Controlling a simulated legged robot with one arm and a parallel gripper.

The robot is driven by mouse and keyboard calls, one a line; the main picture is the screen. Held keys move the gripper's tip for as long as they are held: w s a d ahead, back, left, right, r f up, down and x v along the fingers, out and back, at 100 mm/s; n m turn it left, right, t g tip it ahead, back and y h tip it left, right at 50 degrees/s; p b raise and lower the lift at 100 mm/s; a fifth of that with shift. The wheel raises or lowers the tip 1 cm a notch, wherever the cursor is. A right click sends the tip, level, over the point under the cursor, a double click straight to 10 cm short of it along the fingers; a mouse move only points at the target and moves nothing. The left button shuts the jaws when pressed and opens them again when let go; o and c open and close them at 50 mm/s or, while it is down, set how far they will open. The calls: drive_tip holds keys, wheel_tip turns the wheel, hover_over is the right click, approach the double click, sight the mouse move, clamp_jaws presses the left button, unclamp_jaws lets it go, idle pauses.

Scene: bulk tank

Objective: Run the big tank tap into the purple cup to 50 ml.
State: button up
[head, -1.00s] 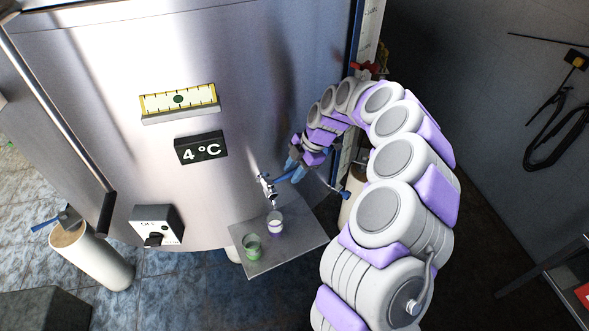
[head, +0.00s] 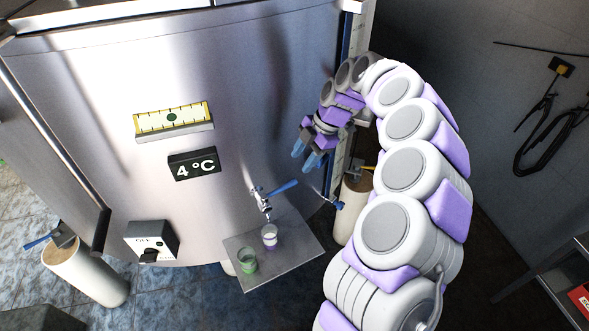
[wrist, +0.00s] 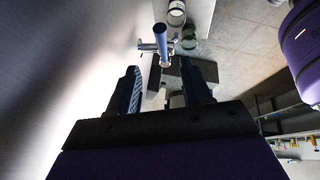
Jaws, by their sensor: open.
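The purple cup (head: 269,238), clear with a purple band, stands on the metal tray (head: 302,247) under the spout of the big tank tap (head: 262,202). The cup looks whitish inside, but its level is too small to read. The tap's blue lever (head: 283,188) points right and slightly up. I cannot tell whether a stream falls from the spout. My gripper (head: 304,157) is open and empty, above and right of the lever, apart from it. In the wrist view, the tap lever (wrist: 161,33) shows beyond the open fingers (wrist: 160,76).
A green cup (head: 247,262) stands left of the purple cup on the tray. A second, smaller blue-handled tap (head: 335,201) sits right of the tray.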

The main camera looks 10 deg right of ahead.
drive_tip(key=v, duration=0.6)
drive_tip(key=shift+r+p, duration=0.25)
drive_tip(key=shift+p, duration=0.1)
drive_tip(key=shift+d, duration=0.15)
drive_tip(key=s+a+r+m+g+h, duration=0.1)
drive_tip(key=s+a+r+m, duration=0.25)
drive_tip(key=s+a, duration=0.35)
drive_tip(key=s+a+r+m+h, duration=0.1)
drive_tip(key=s+a+r+m, duration=0.25)
drive_tip(key=s, duration=0.65)
drive_tip(key=s+d+f+m+h, duration=0.1)
drive_tip(key=s+f+m, duration=0.2)
drive_tip(key=s+m, duration=0.2)
drive_tip(key=s+d+f+m+g+h, duration=0.1)
drive_tip(key=s+f+m, duration=0.2)
drive_tip(key=s, duration=0.7)
drive_tip(key=s+d+f+m+h, duration=0.1)
drive_tip(key=s+f+m, duration=0.2)
drive_tip(key=s+m, duration=0.3)
drive_tip(key=shift+s+d+m, duration=0.25)
drive_tip(key=shift+s+m, duration=0.15)
drive_tip(key=shift+s, duration=0.55)
